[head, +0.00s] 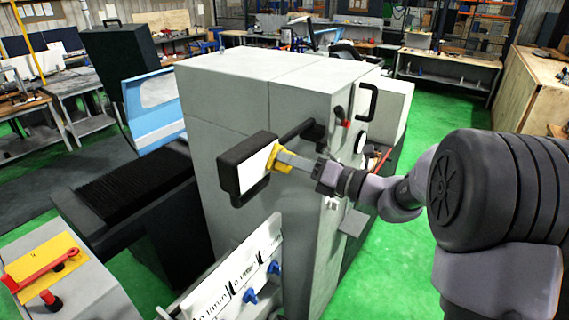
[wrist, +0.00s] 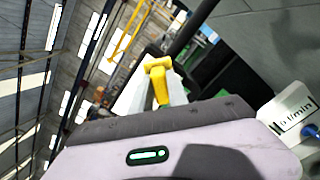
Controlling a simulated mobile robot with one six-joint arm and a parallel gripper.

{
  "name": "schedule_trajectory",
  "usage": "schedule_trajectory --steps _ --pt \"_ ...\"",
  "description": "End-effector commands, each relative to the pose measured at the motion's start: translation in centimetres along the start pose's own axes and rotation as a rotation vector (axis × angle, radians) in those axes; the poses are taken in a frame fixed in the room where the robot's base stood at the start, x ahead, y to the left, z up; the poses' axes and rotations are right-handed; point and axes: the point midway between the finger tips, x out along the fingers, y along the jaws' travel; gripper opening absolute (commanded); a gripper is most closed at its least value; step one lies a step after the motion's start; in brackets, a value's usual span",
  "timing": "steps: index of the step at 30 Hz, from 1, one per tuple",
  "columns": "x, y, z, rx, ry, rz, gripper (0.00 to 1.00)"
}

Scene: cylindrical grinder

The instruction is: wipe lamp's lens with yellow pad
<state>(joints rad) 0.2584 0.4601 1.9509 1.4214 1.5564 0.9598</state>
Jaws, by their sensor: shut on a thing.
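The lamp (head: 238,163) is a black box with a white lens (head: 253,170), hanging on a dark arm beside the grey machine. My gripper (head: 290,160) reaches in from the right, shut on the yellow pad (head: 273,158). The pad overlaps the right edge of the lens in the head view; I cannot tell whether they touch. In the wrist view the yellow pad (wrist: 158,78) shows as a T shape at the end of my gripper. The lens cannot be made out clearly there.
The grey machine housing (head: 235,105) stands just behind the lamp, with a black handle (head: 368,101) at its right. A white panel with blue knobs (head: 250,296) is below. A dark arm (head: 300,132) runs from lamp to housing.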

Motion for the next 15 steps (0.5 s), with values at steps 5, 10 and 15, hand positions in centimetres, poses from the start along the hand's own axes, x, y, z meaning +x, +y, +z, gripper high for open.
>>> schedule_trajectory --steps 5,10,15 --pt "0.1 -0.4 0.5 0.001 0.001 0.001 0.0" --pt "0.3 0.3 -0.3 0.002 0.0 0.001 0.0" --pt "0.2 1.9 -1.7 0.001 0.001 0.002 0.0"
